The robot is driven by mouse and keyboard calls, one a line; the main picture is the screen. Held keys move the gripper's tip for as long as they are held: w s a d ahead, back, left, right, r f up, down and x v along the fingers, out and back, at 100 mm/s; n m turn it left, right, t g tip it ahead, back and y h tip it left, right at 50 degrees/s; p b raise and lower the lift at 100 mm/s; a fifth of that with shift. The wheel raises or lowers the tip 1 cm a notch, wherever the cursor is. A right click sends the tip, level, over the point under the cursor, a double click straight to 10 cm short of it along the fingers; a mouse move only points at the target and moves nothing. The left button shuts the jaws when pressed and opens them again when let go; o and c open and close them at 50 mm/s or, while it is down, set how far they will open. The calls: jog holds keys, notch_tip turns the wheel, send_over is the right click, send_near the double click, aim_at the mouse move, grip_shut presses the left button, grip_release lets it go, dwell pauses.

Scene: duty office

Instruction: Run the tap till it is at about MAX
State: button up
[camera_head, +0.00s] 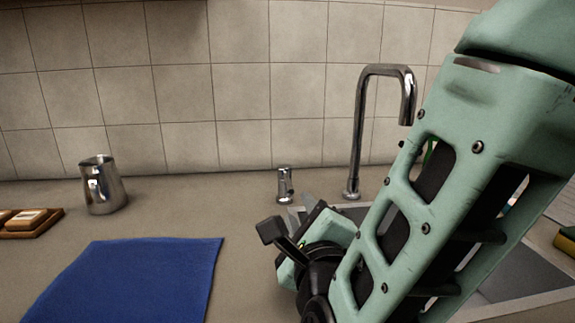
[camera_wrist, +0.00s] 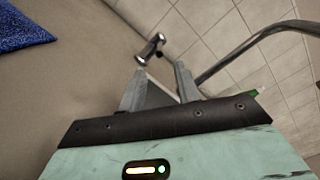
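The chrome tap (camera_head: 358,130) rises at the back of the sink (camera_head: 530,270), its spout bent down to the right. A short chrome knob (camera_head: 285,186) stands to the left of it on the counter. In the wrist view the knob (camera_wrist: 150,48) is just beyond my gripper (camera_wrist: 160,75), roughly between and ahead of the fingertips. The fingers are apart with nothing between them. My arm hides much of the sink and the space below the spout. I see no MAX mark and cannot tell whether water runs.
A steel jug (camera_head: 103,187) stands on the counter at left, beside a wooden tray (camera_head: 35,230) at the edge. A blue cloth (camera_head: 130,275) lies in front. A yellow sponge (camera_head: 566,242) is at the far right. The tiled wall (camera_head: 240,90) closes the back.

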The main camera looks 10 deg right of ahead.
aim_at(284, 173)
jog(key=shift+w+r+p, duration=0.25)
jog(key=shift+p, duration=0.8)
jog(key=w, duration=0.4)
jog(key=w+p, duration=0.1)
jog(key=w, duration=0.6)
jog(key=shift+w+a+f, duration=0.3)
grip_shut()
